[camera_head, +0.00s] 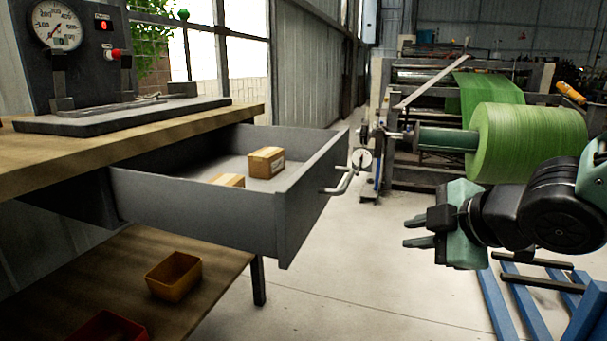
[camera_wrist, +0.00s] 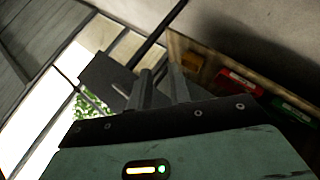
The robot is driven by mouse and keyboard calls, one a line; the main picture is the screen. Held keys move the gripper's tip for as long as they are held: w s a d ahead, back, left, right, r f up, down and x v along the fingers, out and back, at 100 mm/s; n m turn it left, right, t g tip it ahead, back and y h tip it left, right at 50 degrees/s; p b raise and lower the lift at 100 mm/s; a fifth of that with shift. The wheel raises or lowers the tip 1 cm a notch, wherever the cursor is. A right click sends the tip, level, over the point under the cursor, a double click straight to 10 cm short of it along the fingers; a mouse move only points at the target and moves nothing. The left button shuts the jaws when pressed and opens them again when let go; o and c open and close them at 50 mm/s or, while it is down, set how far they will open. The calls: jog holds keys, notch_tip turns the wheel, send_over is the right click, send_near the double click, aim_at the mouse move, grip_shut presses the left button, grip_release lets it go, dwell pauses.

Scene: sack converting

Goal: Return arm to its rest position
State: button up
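My gripper (camera_head: 412,231) is at the right in the head view, held in the air to the right of the open drawer and apart from it. Its two fingers point left with a gap between them and nothing in it. The wrist view also shows the two fingers (camera_wrist: 160,88) apart and empty. My arm reaches in from the right edge of the head view. The grey drawer (camera_head: 195,213) is pulled out from under the wooden bench, its handle (camera_head: 345,180) on the front. Two small cardboard boxes lie inside, one in the middle (camera_head: 266,162) and one partly hidden (camera_head: 228,180).
A gauge device (camera_head: 58,25) stands on the bench (camera_head: 60,155). A yellow bin (camera_head: 173,276) and a red bin (camera_head: 108,328) sit on the lower shelf. A green roll (camera_head: 530,142) on a machine stands behind my arm. Blue rails (camera_head: 497,300) lie below it. Floor between is clear.

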jog(key=s+a+f+m+g+h, duration=0.2)
jog(key=s+f+m+g, duration=0.25)
jog(key=s, duration=0.55)
jog(key=s+a+f+m+g+h, duration=0.25)
jog(key=s+m+g, duration=0.25)
jog(key=s, duration=0.5)
notch_tip(320, 180, up, 38)
jog(key=s+p, duration=0.1)
jog(key=p, duration=3.7)
jog(key=shift+f+p, duration=0.25)
jog(key=shift+p, duration=0.15)
jog(key=shift+s+d, duration=0.1)
